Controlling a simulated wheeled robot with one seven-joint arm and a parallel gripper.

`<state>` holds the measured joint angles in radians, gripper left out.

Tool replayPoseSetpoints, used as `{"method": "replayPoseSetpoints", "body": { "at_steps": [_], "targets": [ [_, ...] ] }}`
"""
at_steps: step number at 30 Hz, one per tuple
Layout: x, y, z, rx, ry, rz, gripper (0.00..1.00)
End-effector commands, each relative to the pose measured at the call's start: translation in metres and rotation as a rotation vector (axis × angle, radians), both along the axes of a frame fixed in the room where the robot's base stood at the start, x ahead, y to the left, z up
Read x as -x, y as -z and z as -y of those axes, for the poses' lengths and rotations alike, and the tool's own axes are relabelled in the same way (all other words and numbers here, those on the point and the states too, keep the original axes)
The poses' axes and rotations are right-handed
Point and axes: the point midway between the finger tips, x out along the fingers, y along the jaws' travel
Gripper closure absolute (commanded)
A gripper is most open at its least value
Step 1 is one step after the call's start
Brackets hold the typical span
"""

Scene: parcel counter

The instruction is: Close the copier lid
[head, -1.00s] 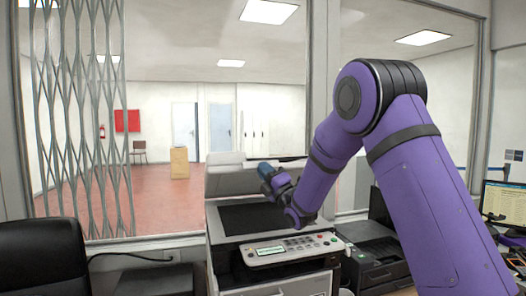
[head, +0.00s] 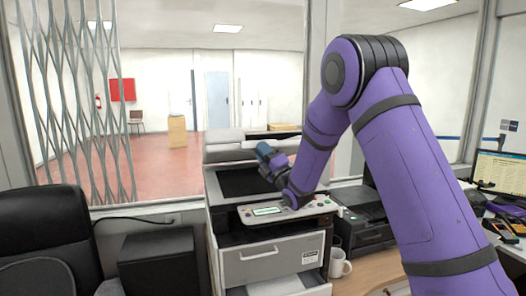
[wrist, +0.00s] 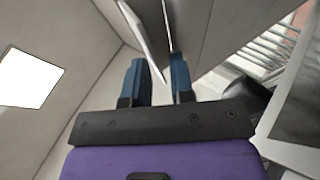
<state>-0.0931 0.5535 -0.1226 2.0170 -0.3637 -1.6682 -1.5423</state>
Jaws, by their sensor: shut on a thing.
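The copier (head: 268,252) stands in front of the window in the head view. Its lid (head: 228,146) is raised at the back, and the dark scanning glass (head: 240,182) below it is uncovered. My gripper (head: 265,152) is at the right part of the lid, above the glass. In the wrist view my gripper's blue fingers (wrist: 160,78) are shut on a thin pale part of the lid (wrist: 148,38). The exact contact is hard to make out, and the arm hides part of the copier's right side.
The control panel (head: 275,212) is at the copier's front, below my arm. A dark printer (head: 365,225) and a white mug (head: 339,264) stand to the right. A black chair (head: 40,235) is at the left. A monitor (head: 500,172) is at the far right.

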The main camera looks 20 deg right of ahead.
Motion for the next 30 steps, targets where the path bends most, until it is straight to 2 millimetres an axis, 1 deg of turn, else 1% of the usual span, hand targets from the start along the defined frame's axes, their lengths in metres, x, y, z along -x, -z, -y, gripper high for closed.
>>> {"method": "replayPoseSetpoints", "body": {
  "at_steps": [1, 3, 7, 11, 18, 21, 25, 30],
  "targets": [
    [-0.003, 0.006, 0.001, 0.003, 0.006, -0.017, 0.85],
    [-0.002, 0.007, 0.002, 0.003, 0.006, -0.017, 0.85],
    [0.006, 0.013, 0.006, 0.005, 0.007, -0.019, 0.85],
    [0.023, 0.023, 0.015, 0.003, 0.008, -0.015, 0.85],
    [0.059, 0.045, 0.031, 0.001, 0.003, -0.007, 0.85],
    [0.07, 0.051, 0.036, 0.001, 0.003, -0.003, 0.85],
    [0.079, 0.057, 0.04, 0.001, 0.002, 0.001, 0.85],
    [0.083, 0.059, 0.042, 0.001, 0.001, 0.003, 0.85]
  ]
}}
